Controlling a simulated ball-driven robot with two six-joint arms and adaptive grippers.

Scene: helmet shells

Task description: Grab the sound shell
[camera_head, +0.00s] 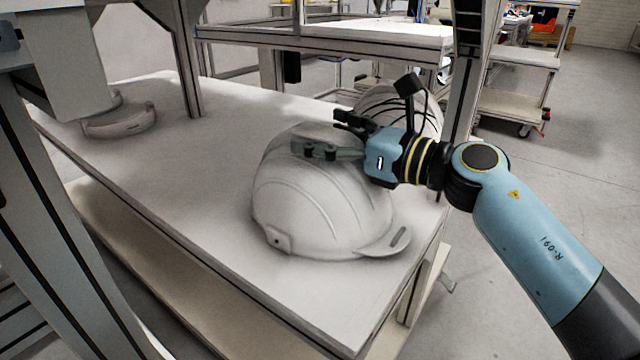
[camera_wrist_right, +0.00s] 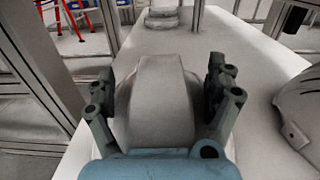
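A smooth white helmet shell (camera_head: 320,210) sits dome up near the table's front right corner, its brim to the right; I see no crack on its visible side. A second white shell (camera_head: 425,115) stands behind it, partly hidden by my right arm; dark curved lines show across it, some possibly cable. My right gripper (camera_head: 325,135) is at the top of the near shell, fingers pointing left. In the right wrist view the open fingers (camera_wrist_right: 165,95) stand either side of a shell's raised crown (camera_wrist_right: 155,95); contact is unclear. My left gripper is not in view.
The white table (camera_head: 190,180) is clear at left of the near shell. A low, rounded white piece (camera_head: 120,122) lies at the far left, partly covered by a grey post. Metal uprights (camera_head: 187,60) rise along the table. Another shell (camera_wrist_right: 303,108) stands close on the right in the wrist view.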

